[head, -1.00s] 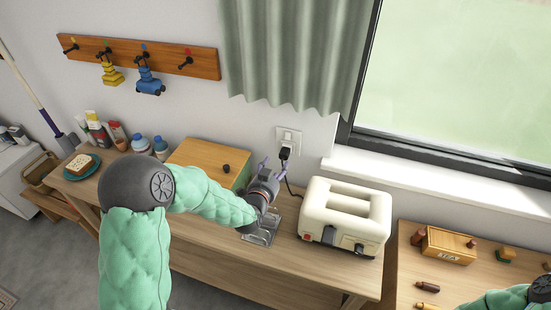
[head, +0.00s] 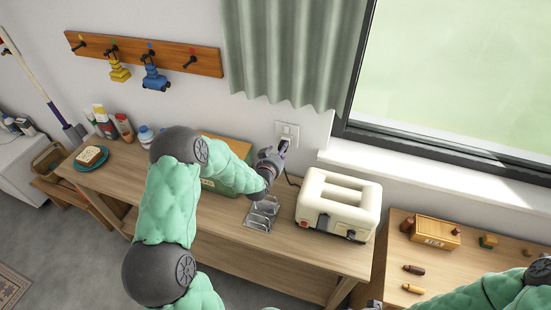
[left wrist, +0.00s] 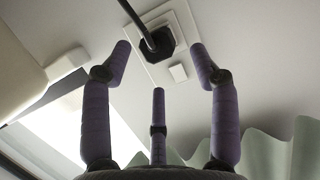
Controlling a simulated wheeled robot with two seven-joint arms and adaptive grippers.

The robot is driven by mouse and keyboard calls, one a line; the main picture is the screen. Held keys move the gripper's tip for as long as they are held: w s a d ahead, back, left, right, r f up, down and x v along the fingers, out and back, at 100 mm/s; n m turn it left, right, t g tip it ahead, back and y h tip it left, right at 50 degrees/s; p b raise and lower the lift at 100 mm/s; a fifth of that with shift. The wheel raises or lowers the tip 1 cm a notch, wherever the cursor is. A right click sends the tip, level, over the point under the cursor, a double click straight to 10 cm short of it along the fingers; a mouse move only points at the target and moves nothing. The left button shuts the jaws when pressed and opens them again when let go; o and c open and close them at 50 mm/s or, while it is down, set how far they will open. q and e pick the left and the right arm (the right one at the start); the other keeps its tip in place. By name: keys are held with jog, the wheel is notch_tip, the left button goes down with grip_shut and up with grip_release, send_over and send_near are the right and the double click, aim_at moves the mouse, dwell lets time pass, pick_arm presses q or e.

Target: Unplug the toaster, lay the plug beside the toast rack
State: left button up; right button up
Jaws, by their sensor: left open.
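The cream toaster (head: 338,205) stands on the wooden counter below the wall socket (head: 290,130). In the left wrist view its black plug (left wrist: 158,44) sits in the white socket plate (left wrist: 172,68), with a black cord running off the top edge. My left gripper (head: 280,150) is at the socket, largely hiding the plug in the head view. Its three purple fingers (left wrist: 160,62) are open, spread around the plug without visible contact. The clear toast rack (head: 262,214) stands left of the toaster. My right arm is at the lower right; its gripper is mostly cut off.
A green box with a wooden top (head: 232,178) stands behind my left arm. A plate with bread (head: 88,158) and several bottles are at the left. The windowsill (head: 430,175) is right of the socket. Bare counter (head: 235,238) lies in front of the rack.

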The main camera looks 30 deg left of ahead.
pick_arm(q)
jog(key=shift+x, duration=2.2)
